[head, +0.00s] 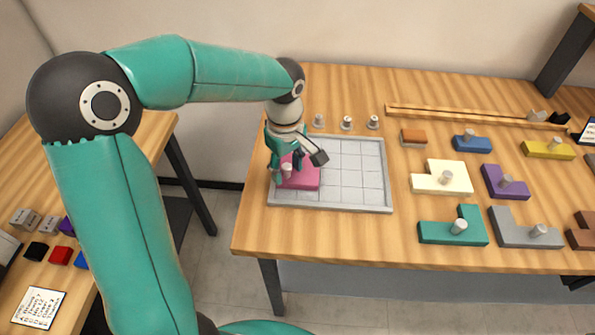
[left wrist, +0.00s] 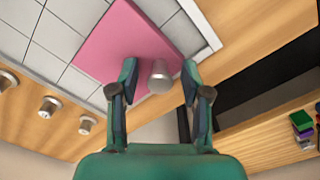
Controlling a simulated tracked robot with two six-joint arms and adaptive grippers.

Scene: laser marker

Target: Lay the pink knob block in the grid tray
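The pink knob block (head: 305,178) lies in the left part of the grid tray (head: 388,178), beside its left rim. It also shows in the left wrist view (left wrist: 125,40), flat over the tray's cells and near a rim corner. Its grey knob (left wrist: 160,77) stands up between the fingers of my left gripper (left wrist: 159,66), with visible gaps on both sides, so the gripper is open. In the head view my left gripper (head: 288,160) is low over the block and partly hides it. My right gripper is not in view.
Several other knob blocks, such as a cream one (head: 440,178) and a green one (head: 452,228), lie right of the tray. Small metal knobs (head: 347,123) stand behind it. A wooden rail (head: 460,115) runs along the back. The tray's middle and right cells are empty.

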